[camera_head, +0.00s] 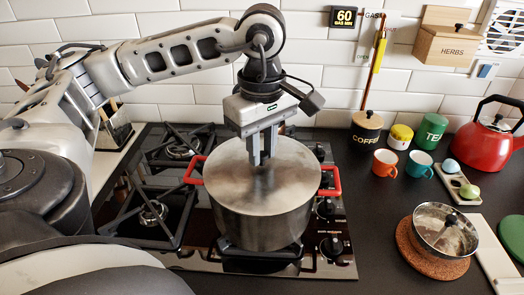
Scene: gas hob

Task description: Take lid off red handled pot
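A large steel pot (262,225) with red handles (332,180) stands on the front right burner of the gas hob. Its flat steel lid (225,180) covers the top. My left gripper (262,158) points straight down over the middle of the lid, with its fingers close together at the lid's centre. The lid's knob is hidden by the fingers, so I cannot tell whether they hold it. My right gripper is not in view.
Behind are two mugs, an orange one (385,162) and a teal one (418,163), several canisters and a red kettle (484,146). The counter between hob and cork mat is clear.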

